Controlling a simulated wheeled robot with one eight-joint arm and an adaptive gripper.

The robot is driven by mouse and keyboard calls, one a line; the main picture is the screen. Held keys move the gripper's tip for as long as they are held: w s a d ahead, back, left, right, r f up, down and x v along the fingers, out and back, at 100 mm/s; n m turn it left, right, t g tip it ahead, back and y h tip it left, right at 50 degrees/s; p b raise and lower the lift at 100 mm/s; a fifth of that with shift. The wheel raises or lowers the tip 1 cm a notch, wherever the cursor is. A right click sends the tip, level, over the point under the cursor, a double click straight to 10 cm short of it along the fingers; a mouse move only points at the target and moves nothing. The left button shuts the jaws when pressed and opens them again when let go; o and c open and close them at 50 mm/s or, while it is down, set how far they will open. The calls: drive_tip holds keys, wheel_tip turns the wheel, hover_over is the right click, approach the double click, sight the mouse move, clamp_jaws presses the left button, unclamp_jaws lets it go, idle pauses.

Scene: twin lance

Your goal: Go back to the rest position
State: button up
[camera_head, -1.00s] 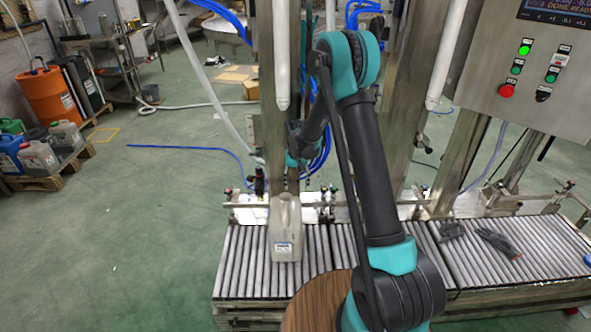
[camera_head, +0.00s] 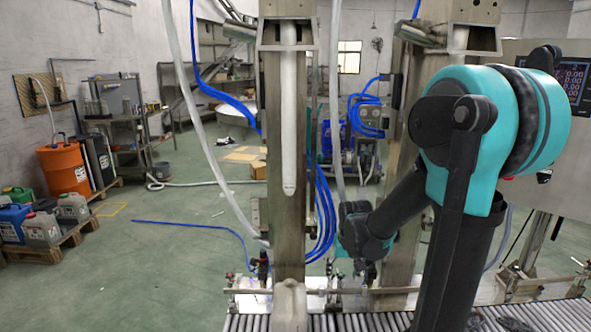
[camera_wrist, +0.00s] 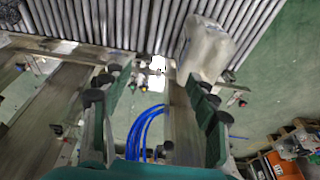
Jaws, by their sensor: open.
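My gripper (camera_wrist: 158,95) is open in the wrist view, its two fingers apart with nothing held between them. In the head view my gripper (camera_head: 368,272) is small and partly hidden by the arm, in front of the steel posts and above the roller conveyor. A translucent pale jerrycan (camera_wrist: 207,48) lies beyond the right finger in the wrist view, apart from the gripper. In the head view the jerrycan (camera_head: 290,303) stands on the conveyor at the bottom edge, its lower part cut off.
The roller conveyor (camera_head: 335,322) runs along the bottom. A white lance (camera_head: 289,120) hangs above the jerrycan. Blue hoses (camera_head: 323,215) hang between the posts. A control panel is partly hidden by my arm. Free green floor (camera_head: 180,262) lies left; an orange drum (camera_head: 63,168) stands beyond.

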drive_tip(key=s+d+f+t, duration=0.1)
drive_tip(key=s+d, duration=0.3)
drive_tip(key=s, duration=1)
drive_tip(key=shift+s+d+t, duration=0.2)
drive_tip(key=shift+t, duration=0.1)
